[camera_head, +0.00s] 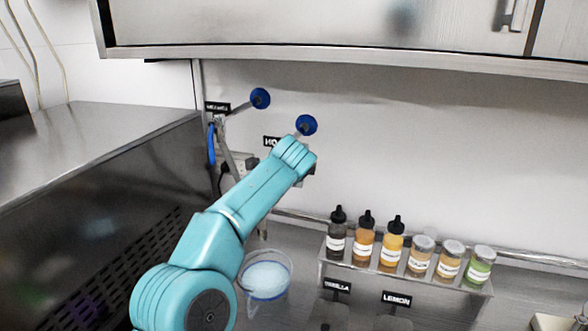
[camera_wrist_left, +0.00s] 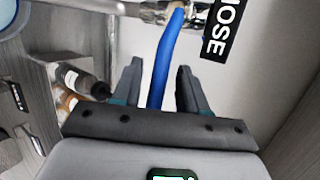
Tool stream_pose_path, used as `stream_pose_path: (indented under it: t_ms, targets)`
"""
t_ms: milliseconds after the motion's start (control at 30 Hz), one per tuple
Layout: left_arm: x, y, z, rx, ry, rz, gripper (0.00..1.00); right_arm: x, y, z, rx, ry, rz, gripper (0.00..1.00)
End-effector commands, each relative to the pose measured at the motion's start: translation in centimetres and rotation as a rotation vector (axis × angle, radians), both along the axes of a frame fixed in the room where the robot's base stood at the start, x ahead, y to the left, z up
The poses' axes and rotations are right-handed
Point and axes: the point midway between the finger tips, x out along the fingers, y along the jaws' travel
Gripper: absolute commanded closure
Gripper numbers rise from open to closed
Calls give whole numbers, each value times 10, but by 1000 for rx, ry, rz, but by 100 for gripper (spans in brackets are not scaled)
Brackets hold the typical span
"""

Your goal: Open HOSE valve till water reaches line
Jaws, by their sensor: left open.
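The black HOSE label (camera_head: 271,141) is on the wall, partly covered by my left arm; it shows large in the left wrist view (camera_wrist_left: 222,30). Beside it there, a long blue bar (camera_wrist_left: 166,50), apparently the valve's handle, hangs from metal fittings (camera_wrist_left: 160,12). My left gripper (camera_wrist_left: 159,72) is open, with the blue bar between its fingers; contact cannot be told. In the head view my wrist hides the gripper. A clear pitcher (camera_head: 284,262) stands below, holding pale water (camera_head: 264,275), with a blue ring (camera_head: 268,296) around it. My right gripper is out of view.
Two round blue knobs (camera_head: 260,98) (camera_head: 306,125) stick out near the wall. Another blue handle (camera_head: 211,145) hangs at left. A rack (camera_head: 400,278) of bottles and jars stands right of the pitcher. A steel machine (camera_head: 100,180) fills the left; a cabinet (camera_head: 320,25) hangs above.

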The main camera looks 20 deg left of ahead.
Motion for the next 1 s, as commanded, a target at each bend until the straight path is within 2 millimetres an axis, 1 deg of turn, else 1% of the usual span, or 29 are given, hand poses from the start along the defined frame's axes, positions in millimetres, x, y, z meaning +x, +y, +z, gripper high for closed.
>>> stream_pose_path:
  t_ms: [33,133,300,400,500,600,700,1000]
  targets:
    - [-9,-2,0,-1,-6,-2,57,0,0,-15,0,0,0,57]
    - [-31,-9,12,0,-7,-3,57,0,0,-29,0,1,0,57]
    - [-70,-20,37,-1,-6,-3,57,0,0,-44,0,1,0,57]
    - [-90,-25,50,0,-7,-2,57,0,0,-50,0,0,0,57]
    - [-105,-30,60,-1,-6,-2,57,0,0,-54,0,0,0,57]
    - [-116,-32,67,0,-5,-1,57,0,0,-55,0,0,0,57]
    - [-121,-33,70,0,-3,0,57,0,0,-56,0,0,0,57]
    - [-123,-34,72,0,-2,1,57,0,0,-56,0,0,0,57]
